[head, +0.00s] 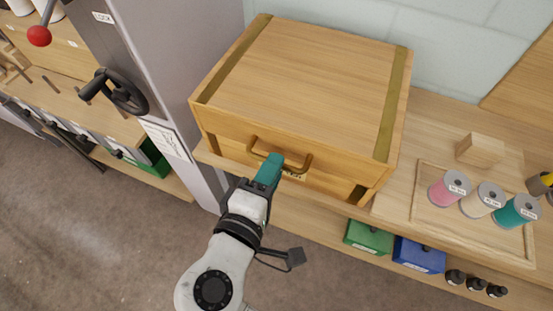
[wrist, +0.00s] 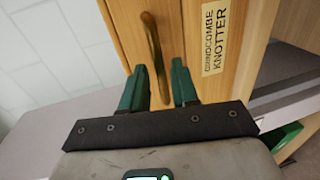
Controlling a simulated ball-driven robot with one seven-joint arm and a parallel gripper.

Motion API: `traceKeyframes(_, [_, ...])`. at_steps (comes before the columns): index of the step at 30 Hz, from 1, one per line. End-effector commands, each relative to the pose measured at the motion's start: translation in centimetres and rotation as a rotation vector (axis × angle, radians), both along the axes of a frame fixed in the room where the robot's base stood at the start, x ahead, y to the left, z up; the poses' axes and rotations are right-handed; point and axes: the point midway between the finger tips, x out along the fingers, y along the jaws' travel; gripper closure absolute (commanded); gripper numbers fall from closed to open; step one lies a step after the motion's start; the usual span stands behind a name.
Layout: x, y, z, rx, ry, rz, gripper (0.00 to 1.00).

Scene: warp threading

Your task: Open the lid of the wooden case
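The wooden case (head: 290,85) stands on the bench with its lid (head: 300,65) down. Brass bands run along both sides of the lid. A brass bar handle (head: 308,165) is on the front face; in the wrist view the handle (wrist: 153,45) runs upright. My gripper (head: 275,162) is at the left part of the handle. In the wrist view its two teal fingers (wrist: 158,70) are apart, with the handle's lower end between them. I cannot tell whether they touch it. A "Grindcombe Knotter" label (wrist: 215,40) is right of the handle.
A tray (head: 415,205) with pink, cream and teal spools and a wooden block (head: 480,150) are right of the case. Green (head: 368,237) and blue (head: 418,255) boxes sit below. A grey machine column (head: 185,60) with a black handwheel (head: 120,92) stands close left.

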Motion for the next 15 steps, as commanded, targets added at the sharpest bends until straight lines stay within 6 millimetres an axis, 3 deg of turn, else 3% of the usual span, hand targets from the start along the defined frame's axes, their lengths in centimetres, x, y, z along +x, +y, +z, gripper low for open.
traceKeyframes(6, [2.1, -0.8, -0.5, 0.000, 0.000, -0.001, 0.71])
traceKeyframes(15, [2.4, -0.9, -0.6, 0.000, 0.001, 0.000, 0.71])
